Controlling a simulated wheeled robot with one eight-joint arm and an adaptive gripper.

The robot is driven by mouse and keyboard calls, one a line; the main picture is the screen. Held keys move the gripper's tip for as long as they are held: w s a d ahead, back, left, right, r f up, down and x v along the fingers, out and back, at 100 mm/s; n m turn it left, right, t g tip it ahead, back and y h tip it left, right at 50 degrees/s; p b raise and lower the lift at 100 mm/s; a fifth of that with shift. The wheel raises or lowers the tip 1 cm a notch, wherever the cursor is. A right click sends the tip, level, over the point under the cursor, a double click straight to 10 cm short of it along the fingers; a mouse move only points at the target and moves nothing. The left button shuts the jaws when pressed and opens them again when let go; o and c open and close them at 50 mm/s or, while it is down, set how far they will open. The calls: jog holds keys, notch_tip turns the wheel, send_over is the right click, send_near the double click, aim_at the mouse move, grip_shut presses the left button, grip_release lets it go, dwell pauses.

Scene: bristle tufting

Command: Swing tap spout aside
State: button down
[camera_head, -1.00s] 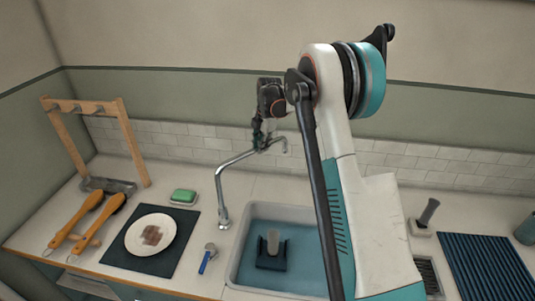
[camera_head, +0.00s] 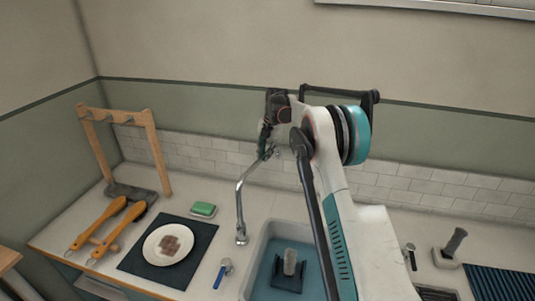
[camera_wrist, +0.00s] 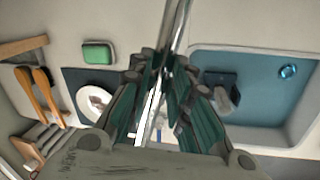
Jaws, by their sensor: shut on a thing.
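The metal tap spout (camera_head: 239,205) rises from the counter beside the sink's left edge, then its upper arm slants back and right towards the tiled wall. My gripper (camera_head: 267,150) is shut on this upper arm near its far end. In the wrist view the spout (camera_wrist: 178,28) runs between the fingers of my gripper (camera_wrist: 163,70). The spout's outlet end is partly hidden by my gripper. The blue-floored sink (camera_head: 262,272) lies right of the tap base, partly behind my arm; it also shows in the wrist view (camera_wrist: 265,120).
A dark mat (camera_head: 205,235) with a plate (camera_head: 168,244), a green sponge (camera_head: 203,209), orange-handled brushes (camera_head: 108,225) and a wooden rack (camera_head: 155,150) lie left. A blue-handled tool (camera_head: 222,273) lies before the tap. The tiled wall is close behind my gripper.

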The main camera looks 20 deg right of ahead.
jog(key=c, duration=1.5)
grip_release()
jog(key=shift+o, duration=0.2)
jog(key=shift+r, duration=0.1)
notch_tip(320, 180, up, 12)
jog(key=s+d, duration=0.1)
jog(key=shift+s+d+f, duration=0.2)
jog(key=shift+s+d, duration=0.1)
jog(key=shift+s, duration=0.05)
